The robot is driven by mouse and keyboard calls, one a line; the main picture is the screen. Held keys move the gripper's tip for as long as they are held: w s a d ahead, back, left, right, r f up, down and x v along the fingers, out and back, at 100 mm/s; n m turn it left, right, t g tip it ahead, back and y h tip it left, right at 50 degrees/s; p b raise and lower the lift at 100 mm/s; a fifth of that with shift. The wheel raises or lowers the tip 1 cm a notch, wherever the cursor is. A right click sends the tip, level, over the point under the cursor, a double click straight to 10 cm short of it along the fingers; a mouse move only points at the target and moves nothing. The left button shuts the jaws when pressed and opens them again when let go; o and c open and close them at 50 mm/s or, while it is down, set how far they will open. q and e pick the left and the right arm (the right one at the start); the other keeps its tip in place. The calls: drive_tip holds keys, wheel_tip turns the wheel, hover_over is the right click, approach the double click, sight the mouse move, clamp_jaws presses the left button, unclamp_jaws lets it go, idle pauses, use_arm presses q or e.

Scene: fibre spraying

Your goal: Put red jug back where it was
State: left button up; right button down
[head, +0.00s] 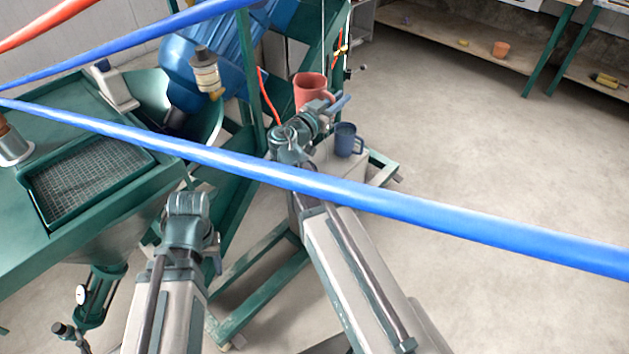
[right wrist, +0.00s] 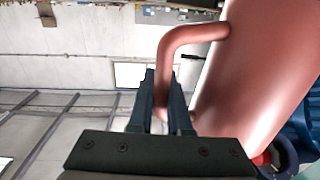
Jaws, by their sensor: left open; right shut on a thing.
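The red jug (head: 310,91) is near the middle top of the head view, by the green frame post, and looks roughly upright there. My right gripper (head: 334,104) is at the jug's right side. In the right wrist view the jug (right wrist: 255,80) fills the right side, and the right gripper (right wrist: 162,88) is shut on its handle. Whether the jug's base touches anything is hidden behind my right arm. My left gripper (head: 216,256) is low in the head view, away from the jug; it is open and holds nothing visible.
A blue mug (head: 347,140) stands on a light block (head: 343,163) just below and right of the jug. Blue hoses (head: 450,220) cross in front. The green machine with a mesh tray (head: 92,180) is at left. Open floor (head: 500,150) lies to the right.

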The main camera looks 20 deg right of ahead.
drive_tip(key=s+d+f+b, duration=0.1)
drive_tip(key=s+f+b, duration=0.2)
drive_tip(key=f+b, duration=1)
drive_tip(key=s+d+f+b, duration=0.2)
drive_tip(key=s+f+b, duration=0.1)
drive_tip(key=f+b, duration=1)
wheel_tip(320, 180, down, 3)
drive_tip(key=shift+d+n+t+b, duration=0.15)
drive_tip(key=shift+n+t+b, duration=0.15)
drive_tip(key=shift+n+t, duration=0.1)
drive_tip(key=shift+w, duration=0.15)
